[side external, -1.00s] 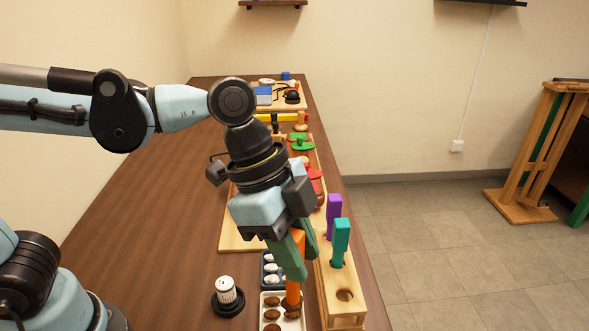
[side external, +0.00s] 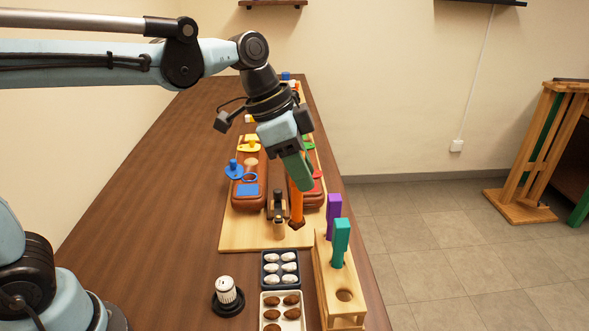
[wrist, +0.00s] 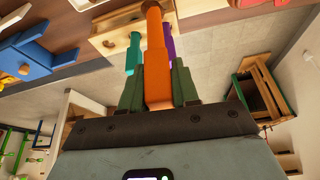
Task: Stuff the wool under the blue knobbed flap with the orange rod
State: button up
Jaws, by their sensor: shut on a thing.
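My gripper (side external: 300,180) is shut on the orange rod (side external: 296,206) and holds it pointing down over the wooden board, near the right brown saddle piece. The rod also shows in the wrist view (wrist: 156,65), between the green fingers. Its lower end looks darker brown; I cannot tell whether wool sits on it. The blue knobbed flap (side external: 235,170) is at the left edge of the left saddle piece (side external: 250,170), left of my gripper. Brown wool tufts (side external: 291,300) lie in a pale tray (side external: 263,306) at the front. White tufts (side external: 289,268) lie in a dark tray (side external: 264,270) behind it.
A wooden rack (side external: 325,280) at the right table edge holds a purple rod (side external: 334,215) and a teal rod (side external: 340,241), with an empty front hole. A white ribbed cylinder on a black base (side external: 227,291) stands left of the trays. The table's left side is clear.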

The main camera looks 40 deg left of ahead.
jog(key=w+a+n+t+y, duration=0.1)
jog(key=w+a+n, duration=0.35)
jog(key=a, duration=0.75)
jog(key=w+a+n+t+y, duration=0.1)
jog(key=w+a+n, duration=0.3)
jog(key=a, duration=0.8)
jog(key=shift+w+f+m, duration=0.2)
jog(key=shift+f+m, duration=0.2)
jog(key=shift+f, duration=0.45)
jog(key=shift+w+f+m, duration=0.15)
jog(key=shift+f+m, duration=0.2)
jog(key=shift+f, duration=2.3)
jog(key=shift+r, duration=0.15)
notch_tip(320, 180, up, 8)
dwell(0.3)
